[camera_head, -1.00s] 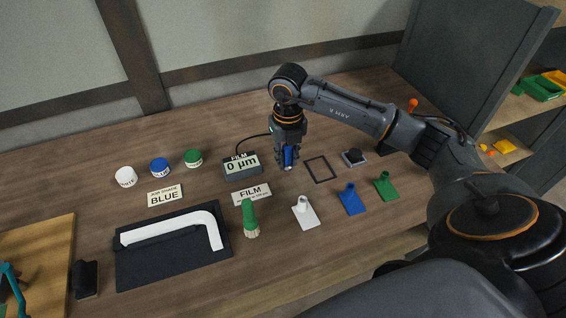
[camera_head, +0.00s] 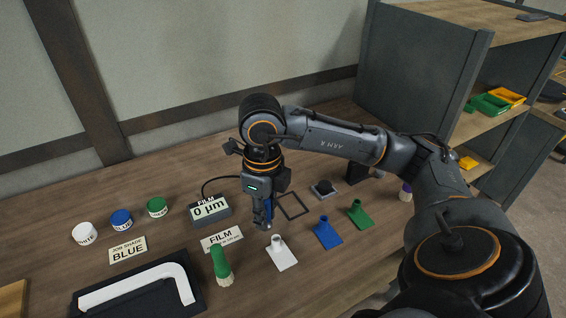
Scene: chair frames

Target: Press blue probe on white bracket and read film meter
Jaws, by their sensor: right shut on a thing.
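My right gripper (camera_head: 264,220) is shut on the blue probe (camera_head: 268,208), which points down between its fingers. It hangs just behind the white bracket (camera_head: 281,252), which lies flat on the table with its short post up. I cannot tell whether the probe tip touches anything. The film meter (camera_head: 209,209) stands left of the gripper and reads 0 µm. A dark cable runs from it toward the gripper. A blue bracket (camera_head: 327,233) and a green bracket (camera_head: 360,214) lie to the right of the white one. My left gripper is not in view.
White (camera_head: 84,233), blue (camera_head: 121,219) and green (camera_head: 157,207) pots stand at the left. A black tray (camera_head: 190,303) holds a white bent tube. An empty square frame (camera_head: 293,207) lies behind the brackets.

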